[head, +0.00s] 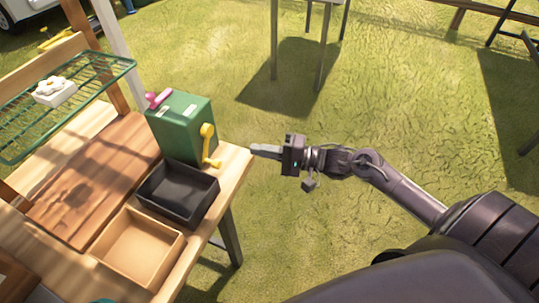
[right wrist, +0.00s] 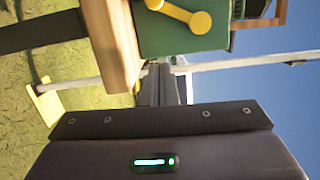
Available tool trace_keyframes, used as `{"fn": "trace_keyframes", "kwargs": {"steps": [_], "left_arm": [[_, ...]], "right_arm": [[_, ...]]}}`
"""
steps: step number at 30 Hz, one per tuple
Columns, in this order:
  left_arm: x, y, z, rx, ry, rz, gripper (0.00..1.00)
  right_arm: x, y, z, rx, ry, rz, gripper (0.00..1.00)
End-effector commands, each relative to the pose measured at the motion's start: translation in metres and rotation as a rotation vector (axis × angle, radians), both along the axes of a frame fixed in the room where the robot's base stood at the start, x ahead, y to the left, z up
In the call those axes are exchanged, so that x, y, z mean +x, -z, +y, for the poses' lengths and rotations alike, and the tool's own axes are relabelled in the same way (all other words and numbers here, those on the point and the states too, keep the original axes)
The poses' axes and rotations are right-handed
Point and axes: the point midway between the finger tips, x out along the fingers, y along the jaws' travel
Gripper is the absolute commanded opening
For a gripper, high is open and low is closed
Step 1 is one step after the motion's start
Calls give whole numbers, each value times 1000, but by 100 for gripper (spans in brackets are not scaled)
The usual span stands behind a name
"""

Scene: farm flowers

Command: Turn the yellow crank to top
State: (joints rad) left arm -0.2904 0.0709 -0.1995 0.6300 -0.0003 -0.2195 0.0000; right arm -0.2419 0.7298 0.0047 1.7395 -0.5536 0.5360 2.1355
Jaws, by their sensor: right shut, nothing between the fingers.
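The yellow crank (head: 208,143) is on the right face of a green box (head: 180,128) at the table's right corner. Its arm hangs down from the upper end, with the grip at the lower end. In the right wrist view the crank (right wrist: 180,14) shows at the top on the green box (right wrist: 180,40), partly cut off by the frame edge. My right gripper (head: 256,149) is shut and empty, to the right of the crank and apart from it, pointing left towards the box. The fingers also show in the right wrist view (right wrist: 157,75). My left gripper is not in view.
A pink handle (head: 158,98) sits on the green box's left side. A black tray (head: 178,193) and a tan tray (head: 138,248) stand in front of it on the wooden table (head: 235,160). A green wire rack (head: 90,88) holds a white flower-shaped piece (head: 54,91).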

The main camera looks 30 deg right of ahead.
Motion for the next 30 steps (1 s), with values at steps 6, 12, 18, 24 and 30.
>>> {"fn": "trace_keyframes", "kwargs": {"steps": [6,12,18,24,30], "left_arm": [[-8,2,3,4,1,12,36],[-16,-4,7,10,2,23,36],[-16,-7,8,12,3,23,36],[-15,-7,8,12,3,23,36],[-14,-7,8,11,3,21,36]], "right_arm": [[30,-1,33,1,1,-3,0],[20,-3,57,-1,0,1,0],[11,-2,69,-2,1,1,0],[10,-2,71,-2,1,-1,0],[10,-2,71,-1,1,1,0]]}}
